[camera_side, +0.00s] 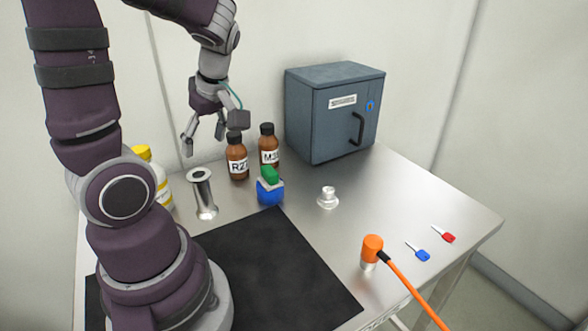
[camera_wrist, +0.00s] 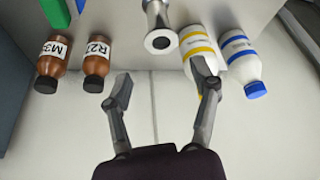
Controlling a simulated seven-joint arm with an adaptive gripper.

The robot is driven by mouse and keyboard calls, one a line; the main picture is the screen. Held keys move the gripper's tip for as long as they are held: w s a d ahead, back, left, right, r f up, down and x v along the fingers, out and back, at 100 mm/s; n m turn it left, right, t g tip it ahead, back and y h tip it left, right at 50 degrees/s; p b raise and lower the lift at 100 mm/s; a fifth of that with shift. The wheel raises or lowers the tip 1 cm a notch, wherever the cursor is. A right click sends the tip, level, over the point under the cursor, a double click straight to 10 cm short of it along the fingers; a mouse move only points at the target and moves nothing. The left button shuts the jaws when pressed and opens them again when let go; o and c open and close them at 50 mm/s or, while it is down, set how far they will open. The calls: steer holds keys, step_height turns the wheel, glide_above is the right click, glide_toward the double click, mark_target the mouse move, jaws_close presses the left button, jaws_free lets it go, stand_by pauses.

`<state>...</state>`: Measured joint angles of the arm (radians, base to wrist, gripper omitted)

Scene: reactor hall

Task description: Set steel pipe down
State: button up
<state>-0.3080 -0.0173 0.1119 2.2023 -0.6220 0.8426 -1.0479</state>
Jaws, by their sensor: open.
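The steel pipe (camera_side: 204,196) stands upright on the metal table, left of the brown bottles, with a flanged ring at its top. In the wrist view the steel pipe (camera_wrist: 160,38) shows end-on, beyond and between my fingertips. My gripper (camera_side: 204,138) is open and empty, raised above the table, above and behind the pipe. In the wrist view my gripper (camera_wrist: 166,92) has its two fingers spread wide with nothing between them. The pipe is apart from the fingers.
Brown bottles R2 (camera_side: 237,160) and M3 (camera_side: 268,148) stand right of the pipe. Yellow-capped (camera_wrist: 196,45) and blue-capped (camera_wrist: 240,60) white bottles stand on its other side. A blue-green object (camera_side: 270,190), glass piece (camera_side: 328,198), orange-topped tool (camera_side: 371,250), keys and grey cabinet (camera_side: 330,125) occupy the table. The black mat (camera_side: 270,280) is bare.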

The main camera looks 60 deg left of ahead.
steer(key=w+d+r+m+t+h, duration=0.2)
steer(key=d+m+t, duration=0.1)
steer(key=d+m, duration=0.5)
steer(key=w+d+r+m+t+h, duration=0.1)
steer(key=d+m+t, duration=0.3)
steer(key=d+m, duration=0.4)
steer(key=r+m+h, duration=0.1)
steer(key=m, duration=0.5)
steer(key=shift+w+d+r+m, duration=0.25)
steer(key=shift+w+d+m, duration=0.05)
steer(key=shift+w, duration=0.1)
